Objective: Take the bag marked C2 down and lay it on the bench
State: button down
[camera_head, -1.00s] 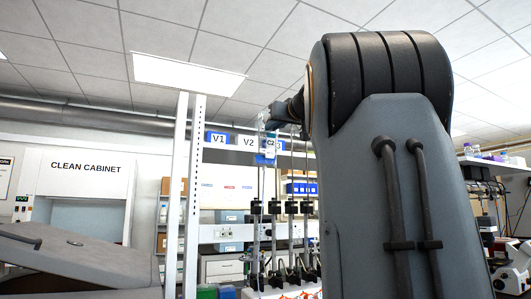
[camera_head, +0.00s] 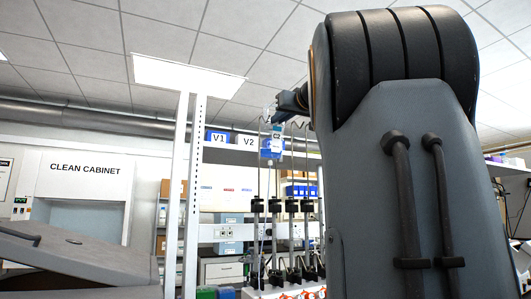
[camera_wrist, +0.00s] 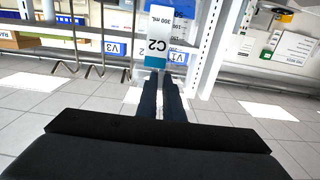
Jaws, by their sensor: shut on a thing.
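The bag marked C2 (camera_head: 272,149) is a clear bag with a blue and white label, hanging upright below my gripper (camera_head: 270,119) in the head view. In the wrist view the bag (camera_wrist: 159,46) shows upside down just beyond the fingertips of my gripper (camera_wrist: 160,74). The gripper is shut on the bag's top end. My own arm hides the right part of the rack in the head view. I cannot tell whether the bag is clear of its hook. The bench top is not clearly in view.
A white rack post (camera_head: 193,190) stands left of the bag. Signs V1 (camera_head: 218,137) and V2 (camera_head: 249,140) sit on the rack's rail. Several black clamps on rods (camera_head: 274,205) stand below. Bare wire hooks (camera_wrist: 95,72) show left of the gripper in the wrist view.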

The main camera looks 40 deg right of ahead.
jog(key=shift+b+v, duration=0.9)
jog(key=shift+v, duration=1.1)
